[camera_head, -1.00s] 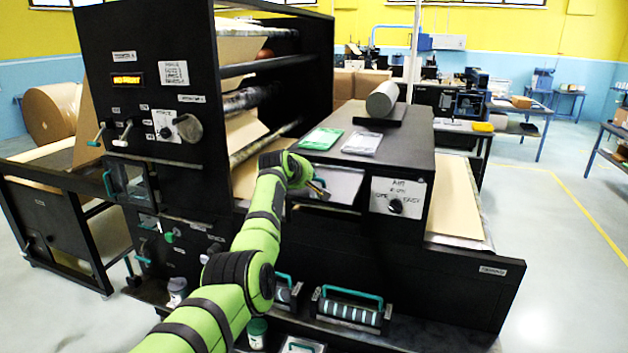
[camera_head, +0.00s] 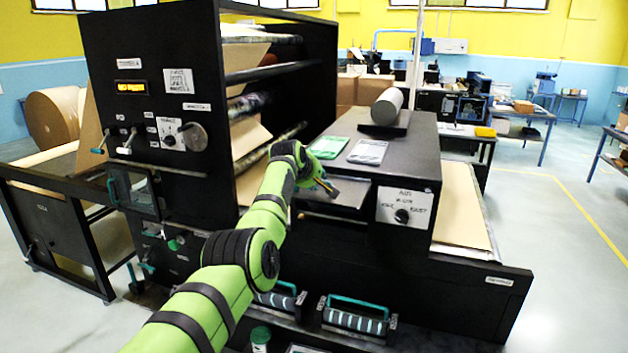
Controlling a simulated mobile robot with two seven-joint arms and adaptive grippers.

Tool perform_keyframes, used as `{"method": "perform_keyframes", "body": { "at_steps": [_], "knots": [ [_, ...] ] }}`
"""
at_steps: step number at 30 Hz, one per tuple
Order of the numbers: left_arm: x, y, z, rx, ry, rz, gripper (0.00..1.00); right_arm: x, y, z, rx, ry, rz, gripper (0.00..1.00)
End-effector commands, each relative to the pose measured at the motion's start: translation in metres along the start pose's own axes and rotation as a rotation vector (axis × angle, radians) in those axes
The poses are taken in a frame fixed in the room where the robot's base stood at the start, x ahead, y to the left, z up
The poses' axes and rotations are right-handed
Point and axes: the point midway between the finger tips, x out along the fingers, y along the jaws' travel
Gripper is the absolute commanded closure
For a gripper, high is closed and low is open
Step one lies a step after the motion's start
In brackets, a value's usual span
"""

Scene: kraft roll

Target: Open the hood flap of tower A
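The black hood (camera_head: 405,155) carries a white card with a knob (camera_head: 402,216) on its front. The hood flap (camera_head: 347,197) is a grey panel in the hood's front, left of that card. It looks tilted outward, with a dark gap below it. My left gripper (camera_head: 331,189) is at the flap's upper left part, its fingers over the panel. Whether they touch it or are shut on it cannot be told. The flap's teal handle is not visible now. My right gripper is not in view. Which unit is tower A cannot be read.
A grey cylinder (camera_head: 386,105), a green packet (camera_head: 328,147) and a white packet (camera_head: 367,152) lie on the hood. A tall black panel with knobs and cranks (camera_head: 150,110) stands at left. A teal-handled roller cassette (camera_head: 357,317) sits below. Open floor lies at right.

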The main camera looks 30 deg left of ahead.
Motion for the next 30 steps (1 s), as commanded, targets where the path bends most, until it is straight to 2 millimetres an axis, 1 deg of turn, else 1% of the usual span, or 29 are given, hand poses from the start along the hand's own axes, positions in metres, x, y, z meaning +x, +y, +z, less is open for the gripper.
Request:
{"method": "perform_keyframes", "body": {
  "at_steps": [7,11,16,25,30],
  "knots": [
    [0.001,-0.002,0.000,0.000,-0.002,-0.005,0.57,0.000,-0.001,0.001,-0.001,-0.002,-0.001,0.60],
    [0.000,-0.002,0.001,0.000,-0.002,-0.006,0.57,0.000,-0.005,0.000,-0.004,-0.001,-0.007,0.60],
    [-0.005,-0.001,0.001,0.000,-0.002,-0.006,0.57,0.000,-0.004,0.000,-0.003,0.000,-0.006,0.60],
    [-0.030,-0.003,0.001,0.000,-0.003,-0.005,0.57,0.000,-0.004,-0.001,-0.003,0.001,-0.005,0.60],
    [-0.052,-0.001,0.001,0.000,-0.002,-0.003,0.57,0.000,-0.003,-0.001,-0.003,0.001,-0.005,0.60]
  ]
}}
